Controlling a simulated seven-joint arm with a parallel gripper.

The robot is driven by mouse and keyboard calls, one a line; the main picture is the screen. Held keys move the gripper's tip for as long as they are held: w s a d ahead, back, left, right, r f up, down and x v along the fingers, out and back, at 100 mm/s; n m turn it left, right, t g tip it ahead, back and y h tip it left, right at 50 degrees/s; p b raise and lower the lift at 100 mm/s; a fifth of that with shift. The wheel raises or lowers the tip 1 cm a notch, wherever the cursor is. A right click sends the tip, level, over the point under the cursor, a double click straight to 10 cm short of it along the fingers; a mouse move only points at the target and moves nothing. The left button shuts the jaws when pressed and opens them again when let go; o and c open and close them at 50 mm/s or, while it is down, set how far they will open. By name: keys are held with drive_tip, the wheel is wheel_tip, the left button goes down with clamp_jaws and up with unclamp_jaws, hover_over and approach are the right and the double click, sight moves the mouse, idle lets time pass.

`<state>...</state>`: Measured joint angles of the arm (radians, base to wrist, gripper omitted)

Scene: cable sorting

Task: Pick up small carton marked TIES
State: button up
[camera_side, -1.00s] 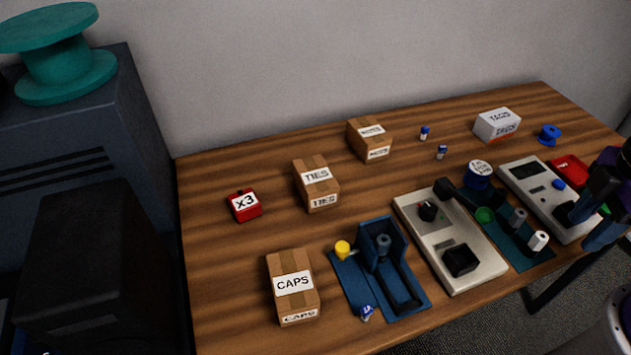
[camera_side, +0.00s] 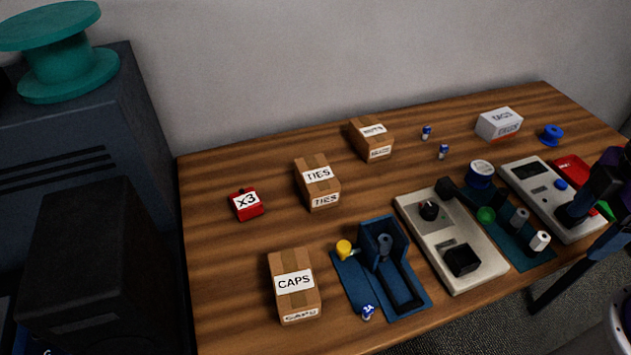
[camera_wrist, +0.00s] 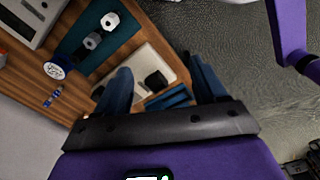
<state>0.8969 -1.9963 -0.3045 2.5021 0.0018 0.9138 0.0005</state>
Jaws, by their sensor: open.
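The small brown carton marked TIES (camera_side: 318,184) stands on the wooden table, left of the middle in the side view, with white labels on its top and front. It does not show in the wrist view. My gripper (camera_wrist: 162,82) is open and empty, its two blue fingers spread apart in the wrist view. In the side view my gripper is at the far right edge, partly cut off, over the right end of the table and far from the TIES carton.
A CAPS carton (camera_side: 294,287) stands in front of the TIES carton, another brown carton (camera_side: 371,139) behind it to the right, and a red X3 block (camera_side: 245,204) to its left. A blue fixture (camera_side: 383,245) and grey panels (camera_side: 450,240) lie to the right. Bare wood surrounds the TIES carton.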

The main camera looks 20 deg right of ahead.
drive_tip(key=o, duration=0.4)
drive_tip(key=n+t, duration=1.3)
drive_tip(key=n, duration=1.1)
approach(318, 175)
drive_tip(key=x, duration=1.1)
drive_tip(key=shift+w, duration=0.1)
